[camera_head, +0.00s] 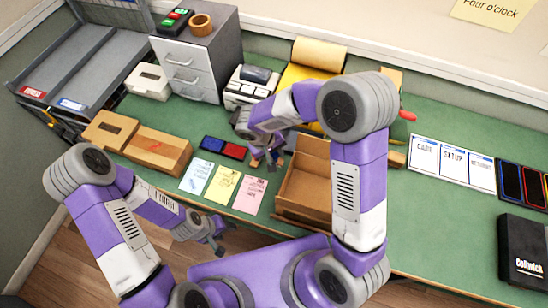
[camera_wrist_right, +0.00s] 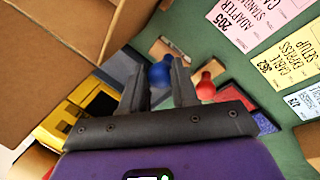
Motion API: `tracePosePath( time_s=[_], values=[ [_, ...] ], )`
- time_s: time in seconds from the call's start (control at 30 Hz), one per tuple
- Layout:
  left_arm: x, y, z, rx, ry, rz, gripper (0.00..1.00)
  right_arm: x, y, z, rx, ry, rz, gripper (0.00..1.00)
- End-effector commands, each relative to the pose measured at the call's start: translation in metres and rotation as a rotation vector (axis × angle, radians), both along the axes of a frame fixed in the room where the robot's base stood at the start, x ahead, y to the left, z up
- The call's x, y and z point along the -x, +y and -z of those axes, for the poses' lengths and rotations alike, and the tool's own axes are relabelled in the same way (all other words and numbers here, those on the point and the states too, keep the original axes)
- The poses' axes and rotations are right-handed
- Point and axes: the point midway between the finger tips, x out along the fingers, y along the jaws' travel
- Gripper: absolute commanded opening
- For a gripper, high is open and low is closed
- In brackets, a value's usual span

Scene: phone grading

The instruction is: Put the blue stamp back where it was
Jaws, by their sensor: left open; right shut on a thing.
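The blue stamp shows as a round blue knob (camera_wrist_right: 160,73) in the right wrist view. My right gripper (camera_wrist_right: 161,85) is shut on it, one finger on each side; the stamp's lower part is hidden. A red stamp's knob (camera_wrist_right: 206,86) stands just right of the fingers. A pale wooden piece (camera_wrist_right: 178,50) lies beyond the knobs; I cannot tell whether the blue stamp touches it. In the head view my right gripper (camera_head: 265,157) is low over the mat, right of the blue ink pad (camera_head: 212,143) and red ink pad (camera_head: 235,151). My left gripper (camera_head: 217,236) is open and empty near the front edge.
An open cardboard box (camera_head: 305,190) stands close to the right of my right gripper. Coloured cards (camera_head: 223,186) lie in front of the ink pads. A label printer (camera_head: 250,88) stands behind, and a brown box (camera_head: 158,150) lies left. Phones (camera_head: 522,185) lie far right.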

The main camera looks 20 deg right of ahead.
Motion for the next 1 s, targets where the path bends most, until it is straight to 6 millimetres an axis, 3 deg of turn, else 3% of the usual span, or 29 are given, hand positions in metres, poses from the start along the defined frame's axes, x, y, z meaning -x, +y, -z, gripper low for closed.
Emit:
tracePosePath(
  time_s=[0.23,0.63,0.67,0.8,1.0],
  values=[
    [0.0,0.0,0.004,0.0,0.0,0.0,0.55,0.001,0.0,0.033,0.001,0.003,-0.001,0.1],
    [0.0,0.0,0.009,0.0,0.0,0.0,0.55,0.0,0.0,0.038,-0.001,0.0,0.0,0.1],
    [0.0,0.0,0.009,0.0,0.0,0.0,0.55,0.0,0.0,0.037,-0.001,0.0,0.0,0.32],
    [0.0,0.0,0.008,0.0,0.0,0.0,0.55,0.0,0.0,0.036,-0.001,0.0,0.0,0.54],
    [0.0,0.0,0.008,0.0,0.0,0.0,0.55,0.0,0.0,0.036,-0.001,0.0,0.0,0.55]
  ],
)
